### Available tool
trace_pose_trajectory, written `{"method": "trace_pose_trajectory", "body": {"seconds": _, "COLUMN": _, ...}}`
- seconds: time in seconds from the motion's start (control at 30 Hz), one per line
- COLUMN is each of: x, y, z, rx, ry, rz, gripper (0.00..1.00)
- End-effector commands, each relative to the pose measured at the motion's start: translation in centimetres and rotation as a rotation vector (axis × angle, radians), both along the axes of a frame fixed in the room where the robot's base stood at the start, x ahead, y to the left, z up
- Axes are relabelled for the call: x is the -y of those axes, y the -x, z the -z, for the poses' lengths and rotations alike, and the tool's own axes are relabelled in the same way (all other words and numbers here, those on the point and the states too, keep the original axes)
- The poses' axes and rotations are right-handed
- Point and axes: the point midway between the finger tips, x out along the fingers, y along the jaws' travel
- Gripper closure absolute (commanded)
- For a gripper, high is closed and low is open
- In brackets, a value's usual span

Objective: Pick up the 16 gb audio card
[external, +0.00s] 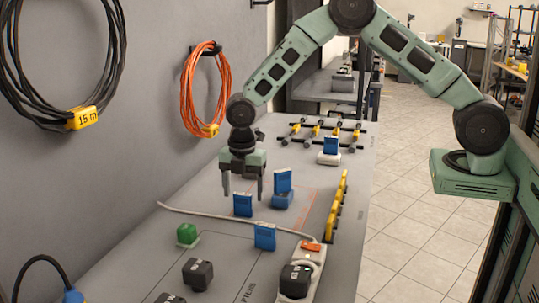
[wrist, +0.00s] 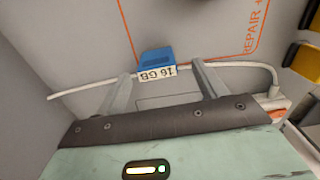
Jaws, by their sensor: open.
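The 16 GB audio card (wrist: 157,62) is a small blue piece with a white label reading "16 GB". In the wrist view it shows ahead of my gripper (wrist: 161,70), in line with the gap between the two fingers. My gripper (external: 243,196) is open and empty, pointing down over the bench in the external view. A blue card (external: 243,206) stands upright just below it there. Labels are too small there to tell which card is the 16 GB one.
A pale cable (external: 200,215) crosses the bench near the fingers. Another blue card (external: 265,236) stands nearer, and one (external: 331,145) sits farther back on a white base. A green block (external: 187,234), dark blocks (external: 198,273) and a yellow row (external: 337,207) surround the area.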

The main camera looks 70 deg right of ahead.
Motion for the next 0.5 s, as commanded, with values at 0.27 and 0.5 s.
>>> {"method": "trace_pose_trajectory", "body": {"seconds": 0.27, "x": 0.2, "y": -0.3, "z": 3.5, "rx": -0.004, "ry": 0.0, "rz": 0.001, "gripper": 0.29}}
{"method": "trace_pose_trajectory", "body": {"seconds": 0.5, "x": 0.2, "y": -0.3, "z": 5.0, "rx": -0.001, "ry": 0.0, "rz": 0.001, "gripper": 0.29}}
